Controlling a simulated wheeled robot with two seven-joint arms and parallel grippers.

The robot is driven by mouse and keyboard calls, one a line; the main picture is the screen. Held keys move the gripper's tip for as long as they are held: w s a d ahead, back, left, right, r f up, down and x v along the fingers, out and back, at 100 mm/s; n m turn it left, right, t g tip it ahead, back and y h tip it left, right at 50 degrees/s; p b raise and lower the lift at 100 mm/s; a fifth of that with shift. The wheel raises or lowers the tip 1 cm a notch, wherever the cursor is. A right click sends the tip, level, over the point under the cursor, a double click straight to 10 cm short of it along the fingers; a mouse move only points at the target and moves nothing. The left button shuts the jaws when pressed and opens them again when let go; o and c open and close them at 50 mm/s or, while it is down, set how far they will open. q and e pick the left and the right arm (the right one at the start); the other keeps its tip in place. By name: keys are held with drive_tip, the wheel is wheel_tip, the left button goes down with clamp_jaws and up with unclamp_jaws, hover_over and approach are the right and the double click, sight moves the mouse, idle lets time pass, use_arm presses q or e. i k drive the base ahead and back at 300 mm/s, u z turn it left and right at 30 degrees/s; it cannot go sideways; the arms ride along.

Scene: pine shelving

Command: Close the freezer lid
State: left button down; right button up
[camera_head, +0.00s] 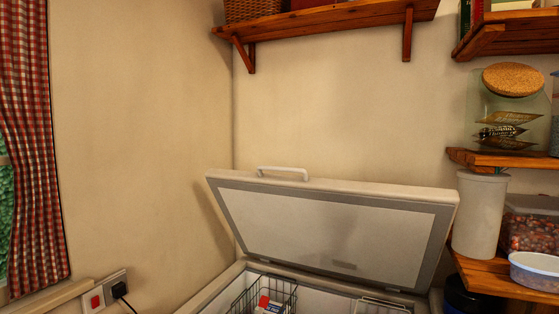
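The white freezer lid (330,232) stands raised and tilted back toward the wall, hinged along the rear of the freezer. A grey seal borders its inner face. A white handle (283,172) sits on its upper edge, left of centre. The freezer body (210,292) shows below, open at the top, with only its rear part in view. A wire basket (245,298) holding a red, white and blue package (268,305) is inside. Neither of my grippers is in view.
Wooden shelves (490,160) on the right hold a cork-topped jar (512,105), a white canister (479,215) close to the lid's right edge, and food tubs. A shelf (330,20) hangs above. A socket with plug (105,292) and checked curtain (35,150) are left.

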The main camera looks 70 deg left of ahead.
sight(392, 236)
drive_tip(key=i, duration=0.85)
drive_tip(key=u, duration=1.7)
